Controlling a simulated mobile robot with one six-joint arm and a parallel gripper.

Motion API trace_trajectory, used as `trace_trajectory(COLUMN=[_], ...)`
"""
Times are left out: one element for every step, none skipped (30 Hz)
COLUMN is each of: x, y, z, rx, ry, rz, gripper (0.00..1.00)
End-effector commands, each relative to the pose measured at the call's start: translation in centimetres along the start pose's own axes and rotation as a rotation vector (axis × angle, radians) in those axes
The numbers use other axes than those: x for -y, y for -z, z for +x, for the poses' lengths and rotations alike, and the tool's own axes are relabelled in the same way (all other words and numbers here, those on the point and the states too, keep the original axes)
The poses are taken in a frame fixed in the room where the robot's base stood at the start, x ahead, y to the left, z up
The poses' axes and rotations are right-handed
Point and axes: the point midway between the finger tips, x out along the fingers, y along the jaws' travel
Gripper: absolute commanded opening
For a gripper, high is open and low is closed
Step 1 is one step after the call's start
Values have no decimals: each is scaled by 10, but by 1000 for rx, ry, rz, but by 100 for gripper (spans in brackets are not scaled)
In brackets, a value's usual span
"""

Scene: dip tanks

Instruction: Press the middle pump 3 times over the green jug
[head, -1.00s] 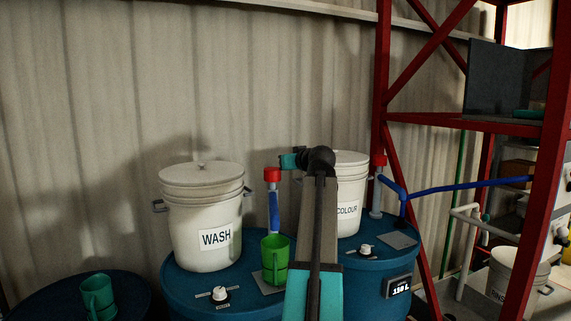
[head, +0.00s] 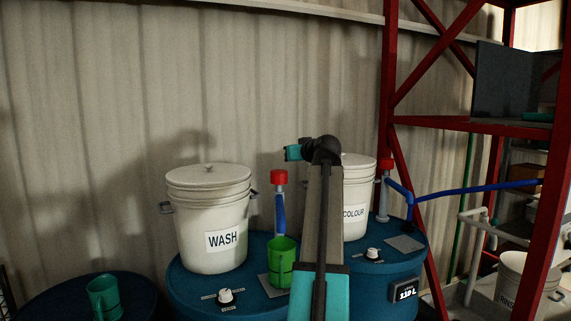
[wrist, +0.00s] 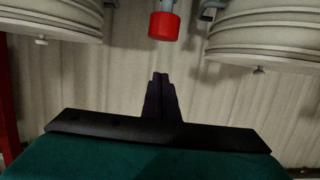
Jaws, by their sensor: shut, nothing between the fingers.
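The pump with a red cap (head: 279,177) and a blue spout stands on the blue drum between the two white buckets in the head view. Its red cap also shows at the top of the wrist view (wrist: 164,26), where the scene is upside down. The bright green jug (head: 281,265) stands upright on a grey plate below the spout. My gripper (wrist: 160,76) is shut and empty, apart from the cap. In the head view my teal wrist is above and slightly right of the cap; the fingers are too small to make out there.
White buckets marked WASH (head: 209,220) and COLOUR (head: 354,205) flank the pump. Another red-capped pump (head: 386,165) with a blue pipe stands at right, by a red rack (head: 391,70). A teal jug (head: 103,296) stands on the left drum. A dial (head: 225,296) is in front.

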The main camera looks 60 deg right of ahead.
Motion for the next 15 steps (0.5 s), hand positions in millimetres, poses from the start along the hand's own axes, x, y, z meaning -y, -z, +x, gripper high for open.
trace_trajectory(x=[0,0,0,0,0,0,0,0,0,0,0,0,0,0,-1], y=[1,1,1,2,2,2,2,2,2,2,3,3,3,3,2], z=[3,4,7,10,12,17,20,24,30,34,38,43,48,52,58], rx=[1,1,1,1,0,0,1,1,2,2,1,1,1,2,2], ry=[0,0,0,0,0,0,0,1,1,1,1,1,1,1,1], rz=[0,0,0,0,0,0,0,0,0,0,0,0,0,0,1], gripper=[0,0,0,0,0,0,0,0,0,0,0,0,0,0,0])
